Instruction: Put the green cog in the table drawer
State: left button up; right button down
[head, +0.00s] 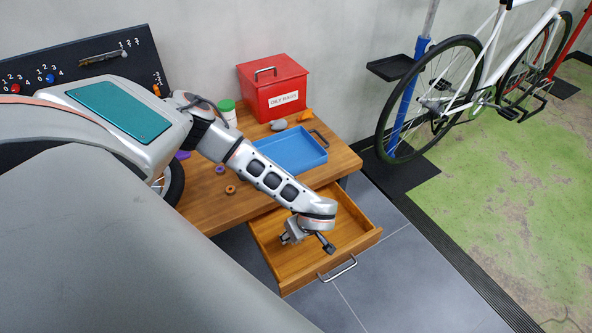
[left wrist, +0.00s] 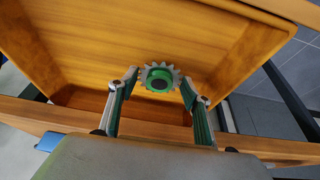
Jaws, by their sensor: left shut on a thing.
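The green cog (left wrist: 158,78), with grey teeth around a green hub, sits between the fingertips of my left gripper (left wrist: 160,86) in the left wrist view. The gripper is shut on it. The table drawer (head: 362,246) is pulled out in the head view, and its wooden floor also shows behind the cog in the left wrist view (left wrist: 90,35). In the head view my left gripper (head: 292,236) is over the open drawer, and the cog is hidden there. I cannot tell whether the cog touches the drawer floor. My right gripper is not in view.
The wooden table (head: 205,200) holds a blue tray (head: 300,150), a red box (head: 275,90) labelled for oily rags, a green-lidded jar (head: 228,112) and small rings (head: 230,190). A bicycle (head: 440,100) stands to the right. The drawer looks otherwise empty.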

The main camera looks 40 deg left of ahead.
pick_arm(q)
jog(key=shift+f, duration=1.7)
jog(key=shift+f, duration=0.2)
jog(key=o, duration=1.1)
jog(key=shift+r, duration=0.1)
